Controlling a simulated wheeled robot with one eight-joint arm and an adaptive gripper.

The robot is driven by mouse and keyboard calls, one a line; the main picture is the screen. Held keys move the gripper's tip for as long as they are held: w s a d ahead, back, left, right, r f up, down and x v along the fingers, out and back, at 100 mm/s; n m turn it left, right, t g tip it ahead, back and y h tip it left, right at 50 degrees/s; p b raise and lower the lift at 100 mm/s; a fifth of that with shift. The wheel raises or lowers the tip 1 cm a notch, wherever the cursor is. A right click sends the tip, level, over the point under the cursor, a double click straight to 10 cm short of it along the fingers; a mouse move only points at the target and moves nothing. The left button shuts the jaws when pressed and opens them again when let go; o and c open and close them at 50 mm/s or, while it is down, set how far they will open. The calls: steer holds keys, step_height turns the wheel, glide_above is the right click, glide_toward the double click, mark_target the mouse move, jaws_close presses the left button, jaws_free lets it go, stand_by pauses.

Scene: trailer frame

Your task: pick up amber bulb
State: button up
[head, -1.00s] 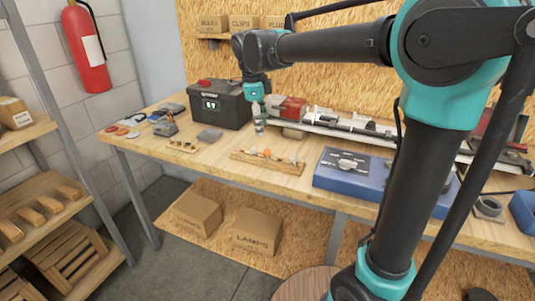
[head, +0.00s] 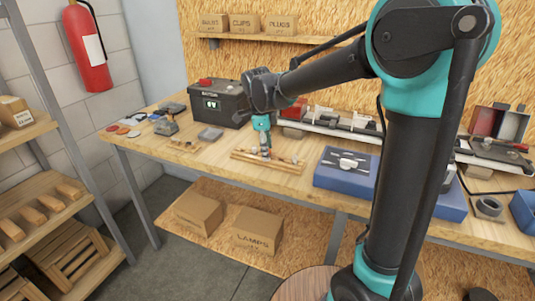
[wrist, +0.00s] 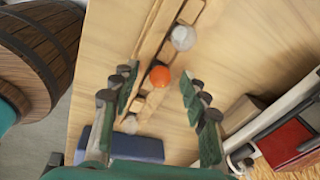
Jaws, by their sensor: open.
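The amber bulb (wrist: 160,76) shows as a round orange ball in the wrist view, seated in a narrow wooden rack (wrist: 148,101). A pale bulb (wrist: 183,37) sits farther up the rack and another whitish bulb (wrist: 130,124) sits lower down. My gripper (wrist: 160,88) is open, with green-padded fingers on either side of the amber bulb's line in the picture. No contact with the bulb shows. In the head view my gripper (head: 265,150) points down over the rack (head: 252,161) and largely hides the amber bulb.
A blue case (head: 335,182) lies right of the rack on the workbench (head: 215,163). A black battery box (head: 215,106) and a long pale fixture (head: 330,127) stand behind. Small items lie at left. A wooden barrel (wrist: 45,40) shows in the wrist view.

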steer(key=c, duration=0.8)
steer(key=shift+r, duration=0.1)
steer(key=shift+c, duration=0.2)
